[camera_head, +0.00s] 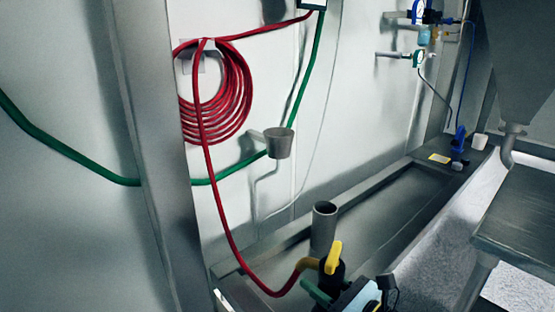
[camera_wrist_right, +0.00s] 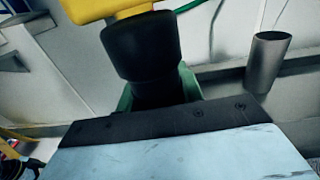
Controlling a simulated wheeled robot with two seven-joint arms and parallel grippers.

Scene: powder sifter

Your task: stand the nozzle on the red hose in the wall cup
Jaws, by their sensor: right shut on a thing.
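The nozzle (camera_head: 332,272) has a black body and a yellow lever on top, with a yellow-brown fitting joining it to the red hose (camera_head: 222,212). My right gripper (camera_head: 328,290) is shut on the nozzle at the lower edge of the head view. The nozzle also shows close up in the right wrist view (camera_wrist_right: 143,48), between green finger parts. The grey wall cup (camera_head: 279,144) sits on a bracket on the wall, above and left of the nozzle, apart from it. I see no nozzle in the cup. My left gripper is out of view.
A grey open tube (camera_head: 323,229) stands just behind the nozzle; it shows too in the right wrist view (camera_wrist_right: 268,64). The coiled hose hangs on the wall at left. A green hose (camera_head: 232,172) runs behind the cup. A metal post (camera_head: 150,140) stands at left.

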